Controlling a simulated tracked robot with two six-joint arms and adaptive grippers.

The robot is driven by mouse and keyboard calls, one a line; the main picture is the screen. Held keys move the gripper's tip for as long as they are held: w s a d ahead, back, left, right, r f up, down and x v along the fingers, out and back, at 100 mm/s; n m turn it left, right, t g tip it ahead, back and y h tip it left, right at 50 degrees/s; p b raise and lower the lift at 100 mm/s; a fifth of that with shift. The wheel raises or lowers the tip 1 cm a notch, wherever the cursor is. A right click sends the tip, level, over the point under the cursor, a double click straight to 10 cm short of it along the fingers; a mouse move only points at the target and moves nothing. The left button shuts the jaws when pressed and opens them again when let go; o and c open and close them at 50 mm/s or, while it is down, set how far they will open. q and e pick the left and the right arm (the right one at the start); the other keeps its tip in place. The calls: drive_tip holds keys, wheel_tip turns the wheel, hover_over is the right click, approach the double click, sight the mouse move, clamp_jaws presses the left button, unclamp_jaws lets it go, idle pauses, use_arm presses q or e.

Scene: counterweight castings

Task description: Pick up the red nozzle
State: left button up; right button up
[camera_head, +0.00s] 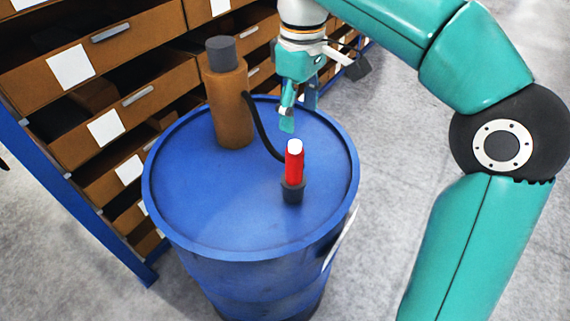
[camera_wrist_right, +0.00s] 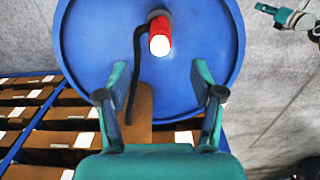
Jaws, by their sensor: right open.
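The red nozzle (camera_head: 294,168) has a white top and stands upright in a dark holder (camera_head: 292,193) on the lid of a blue drum (camera_head: 200,210). It also shows in the right wrist view (camera_wrist_right: 160,38), above the gap between my fingers. My right gripper (camera_head: 298,112) is open and empty, above and behind the nozzle in the head view and apart from it. In the right wrist view its two fingers (camera_wrist_right: 160,78) are spread wide. A small teal and white part at that view's top right looks like my left gripper (camera_wrist_right: 283,16); its jaws are unclear.
A brown cylinder (camera_head: 229,105) with a grey cap stands on the drum's back left. A black hose (camera_head: 262,130) runs from it toward the nozzle holder. Shelves with brown bins (camera_head: 120,95) stand behind and left. The lid's front left is clear.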

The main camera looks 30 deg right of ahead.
sight(294, 167)
wheel_tip(294, 167, down, 10)
drive_tip(key=shift+w+a+f+b, duration=0.1)
drive_tip(key=shift+f+b, duration=0.15)
drive_tip(key=shift+b, duration=0.3)
drive_tip(key=f, duration=0.5)
drive_tip(key=shift+w, duration=0.2)
drive_tip(key=c, duration=1)
